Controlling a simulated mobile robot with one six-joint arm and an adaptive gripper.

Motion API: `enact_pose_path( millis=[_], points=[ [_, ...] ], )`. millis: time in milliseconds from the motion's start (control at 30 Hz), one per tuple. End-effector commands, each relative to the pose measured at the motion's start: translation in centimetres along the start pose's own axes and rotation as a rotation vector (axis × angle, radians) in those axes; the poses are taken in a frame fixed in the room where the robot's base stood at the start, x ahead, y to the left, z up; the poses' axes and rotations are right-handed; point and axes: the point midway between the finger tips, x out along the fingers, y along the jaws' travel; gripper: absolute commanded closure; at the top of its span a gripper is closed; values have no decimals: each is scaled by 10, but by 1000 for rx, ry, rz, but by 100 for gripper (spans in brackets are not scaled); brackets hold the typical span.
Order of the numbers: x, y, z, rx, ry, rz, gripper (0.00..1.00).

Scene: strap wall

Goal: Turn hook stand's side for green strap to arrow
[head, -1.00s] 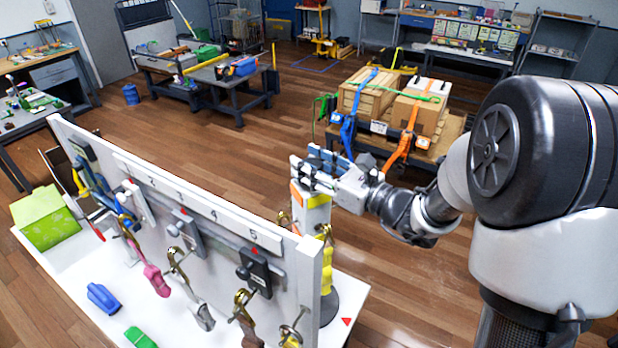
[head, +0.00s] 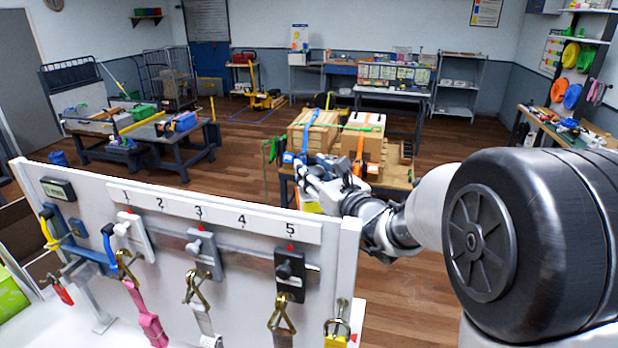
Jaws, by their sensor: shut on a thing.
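The hook stand (head: 308,204) shows only as a small white and yellow piece just above the far side of the white wall board. The board hides its lower part and hooks. My gripper (head: 312,172) is at the stand's top and shut on it. Which side of the stand faces which way cannot be told. A green strap (head: 362,127) lies over the cartons on the pallet table behind.
The pallet table with cartons (head: 362,140) stands close behind my gripper. Open wooden floor lies right of the board.

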Motion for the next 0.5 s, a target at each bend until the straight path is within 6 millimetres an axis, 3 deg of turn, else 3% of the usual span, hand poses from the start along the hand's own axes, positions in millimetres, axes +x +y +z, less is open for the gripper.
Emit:
enact_pose_path(
  millis=[433, 467, 500],
  points=[
    [0, 0, -3, 0, 7, -2, 100],
    [0, 0, -3, 0, 7, -2, 61],
    [0, 0, -3, 0, 7, -2, 58]
  ],
)
